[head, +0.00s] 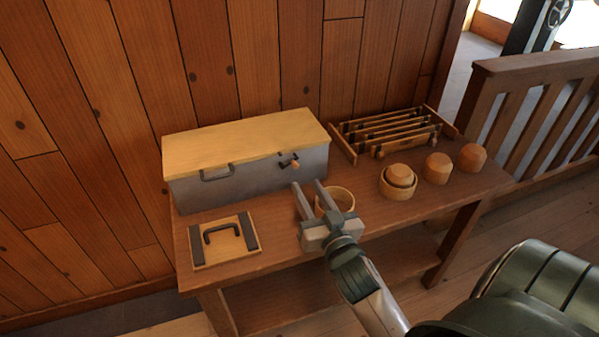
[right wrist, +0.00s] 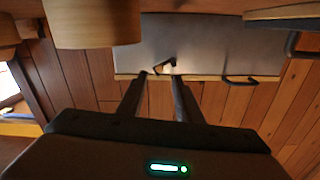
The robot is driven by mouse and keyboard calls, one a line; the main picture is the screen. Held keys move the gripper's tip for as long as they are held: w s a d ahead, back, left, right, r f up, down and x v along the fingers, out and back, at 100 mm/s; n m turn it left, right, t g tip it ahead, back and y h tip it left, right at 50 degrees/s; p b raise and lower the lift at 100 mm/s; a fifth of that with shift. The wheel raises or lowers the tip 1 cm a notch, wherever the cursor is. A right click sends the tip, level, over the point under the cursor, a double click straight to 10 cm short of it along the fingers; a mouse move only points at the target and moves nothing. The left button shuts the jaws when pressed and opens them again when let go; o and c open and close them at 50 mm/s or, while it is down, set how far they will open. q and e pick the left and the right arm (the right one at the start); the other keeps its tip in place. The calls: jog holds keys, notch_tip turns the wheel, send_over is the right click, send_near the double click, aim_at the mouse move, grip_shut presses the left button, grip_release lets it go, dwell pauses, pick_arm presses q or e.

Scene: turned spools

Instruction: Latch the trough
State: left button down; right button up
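The trough (head: 240,182) is a grey metal box at the back left of the bench, with a pale wooden lid (head: 245,140) lying shut on it. A dark latch (head: 288,163) with a small wooden knob sits on its front, right of centre. The latch also shows in the right wrist view (right wrist: 165,67), near the lid edge. My right gripper (head: 307,184) is open and empty, its two fingers pointing at the trough front just short of the latch. In the right wrist view the fingertips (right wrist: 160,78) lie either side below the latch. My left gripper is out of view.
A round wooden bowl (head: 345,197) stands close beside my right gripper. A board with a black handle (head: 238,256) lies front left. A slatted rack (head: 346,150) is back right, with several turned wooden pieces (head: 438,168) in front. A wooden wall stands behind.

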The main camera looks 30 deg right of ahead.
aim_at(296, 168)
jog(key=x, duration=0.5)
jog(key=shift+w, duration=0.1)
jog(key=shift+w+d, duration=0.2)
jog(key=shift+w, duration=0.4)
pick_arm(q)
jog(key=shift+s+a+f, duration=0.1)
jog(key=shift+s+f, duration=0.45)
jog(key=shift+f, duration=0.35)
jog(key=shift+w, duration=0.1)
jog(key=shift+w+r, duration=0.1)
pick_arm(e)
grip_shut()
